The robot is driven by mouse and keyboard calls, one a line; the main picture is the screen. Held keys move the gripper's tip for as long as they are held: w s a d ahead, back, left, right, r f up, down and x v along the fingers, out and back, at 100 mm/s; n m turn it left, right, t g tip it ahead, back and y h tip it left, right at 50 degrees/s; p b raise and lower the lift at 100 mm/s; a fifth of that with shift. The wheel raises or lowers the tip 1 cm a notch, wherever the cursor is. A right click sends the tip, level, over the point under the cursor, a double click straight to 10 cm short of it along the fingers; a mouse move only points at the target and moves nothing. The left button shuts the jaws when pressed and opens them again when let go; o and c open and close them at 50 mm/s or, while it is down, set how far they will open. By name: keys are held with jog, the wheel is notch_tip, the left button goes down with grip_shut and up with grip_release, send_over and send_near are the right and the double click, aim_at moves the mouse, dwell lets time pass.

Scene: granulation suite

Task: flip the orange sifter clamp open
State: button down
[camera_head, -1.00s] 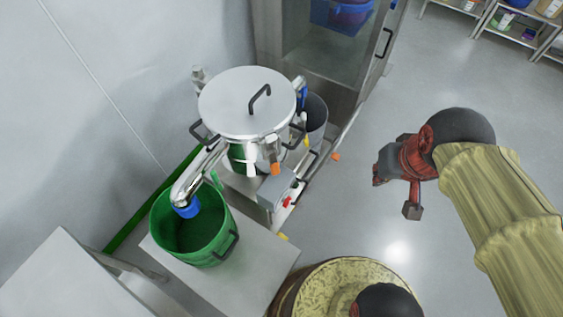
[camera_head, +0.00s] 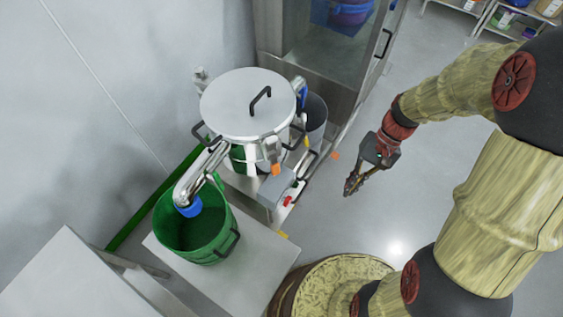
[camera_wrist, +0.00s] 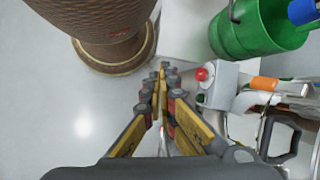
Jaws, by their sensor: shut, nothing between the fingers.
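The sifter (camera_head: 248,105) is a round steel drum with a flat lid and a black lid handle. Its orange-tipped clamp (camera_head: 276,169) hangs on the front side of the drum, below the lid rim. In the wrist view the orange clamp tip (camera_wrist: 266,83) shows at the right, lying along a pale lever. My gripper (camera_head: 349,190) is to the right of the sifter, over open floor, apart from the clamp. In the wrist view my gripper (camera_wrist: 163,68) has its fingertips together with nothing between them.
A green bucket (camera_head: 222,215) stands below the sifter's spout. A control box with a red button (camera_wrist: 203,74) sits near the clamp. A steel cabinet (camera_head: 330,60) stands behind. The floor between my gripper and the sifter's base is clear.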

aim_at(274, 164)
jog(key=w+a+f+m+g+y+p, duration=0.1)
jog(key=w+a+f+y, duration=0.1)
jog(key=a+f+y, duration=0.3)
jog(key=w+a+f+g+y, duration=0.1)
jog(key=w+a+f+y, duration=0.25)
jog(key=f, duration=0.35)
jog(key=w+a+r+n+t+y, duration=0.25)
jog(key=w+r+y, duration=0.2)
jog(key=w, duration=0.35)
jog(key=shift+n+t, duration=0.35)
jog(key=shift+n, duration=0.2)
jog(key=a, duration=0.3)
jog(key=s+a+f+b, duration=0.1)
jog(key=a, duration=0.2)
jog(key=a+b, duration=0.1)
jog(key=a, duration=0.2)
jog(key=shift+s+a+f, duration=0.1)
jog(key=shift+s+f, duration=0.2)
jog(key=shift+s, duration=0.1)
